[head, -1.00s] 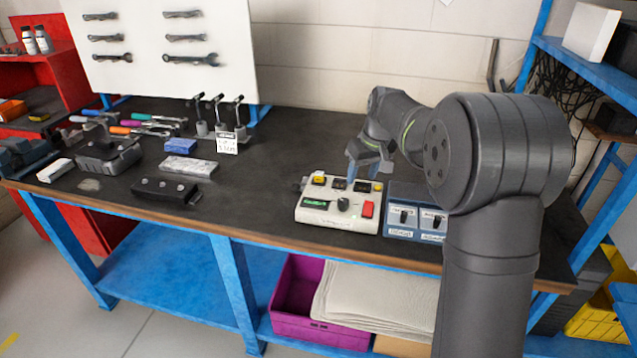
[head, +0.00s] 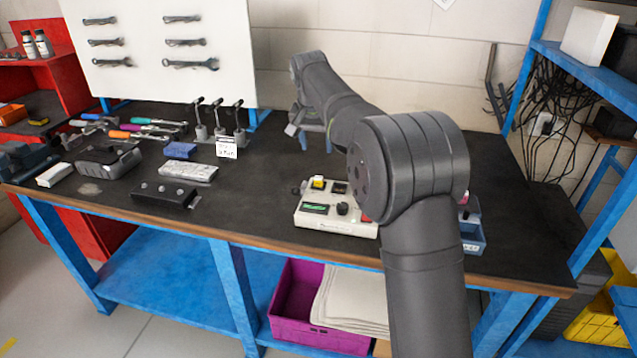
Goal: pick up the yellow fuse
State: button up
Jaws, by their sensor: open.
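A small yellow block (head: 318,182), which looks like the yellow fuse, sits at the back left of the white panel box (head: 335,226) on the bench. It is too small to tell how it is seated. My gripper (head: 315,142) is behind and above the box, over the back part of the bench. Its fingers point down, are apart and hold nothing that I can see. My arm hides the right side of the box.
A blue switch box (head: 470,238) stands right of the white box, mostly behind my arm. A stand with upright levers (head: 216,128), a black box (head: 165,193) and a grey block (head: 188,171) are to the left.

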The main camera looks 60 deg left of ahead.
aim_at(318, 177)
jog(key=x, duration=1.2)
jog(key=shift+s+a+f, duration=0.15)
jog(key=shift+f, duration=0.15)
jog(key=shift+c, duration=0.4)
grip_shut()
